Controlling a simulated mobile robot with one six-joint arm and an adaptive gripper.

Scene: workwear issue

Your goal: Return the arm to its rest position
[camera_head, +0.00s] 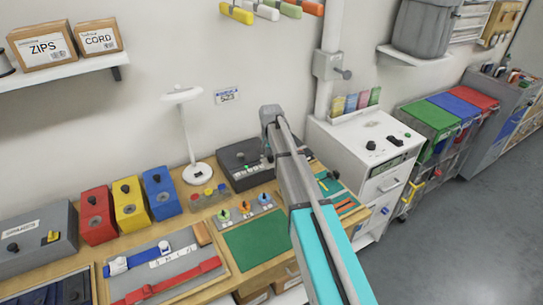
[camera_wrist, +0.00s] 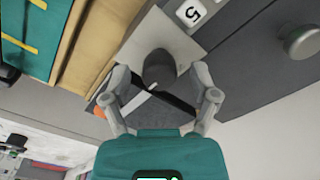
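In the wrist view my gripper (camera_wrist: 160,72) has its two grey fingers spread apart. A dark rounded knob on a pale square plate (camera_wrist: 158,70) shows between and beyond the fingertips. I see nothing clearly held, and I cannot tell whether the fingers touch the knob. In the head view my teal and grey arm reaches from the bottom edge up over the workbench. Its grey end (camera_head: 270,115) is above the dark grey box (camera_head: 232,158) near the wall. The fingers are hidden in that view.
A white lamp (camera_head: 188,130), yellow box (camera_head: 130,203) and blue box (camera_head: 161,192) stand left of the arm. A green mat (camera_head: 257,241) lies by it. A white cabinet (camera_head: 345,145) stands close on the right. A shelf (camera_head: 60,72) hangs upper left. Open floor (camera_head: 460,235) lies right.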

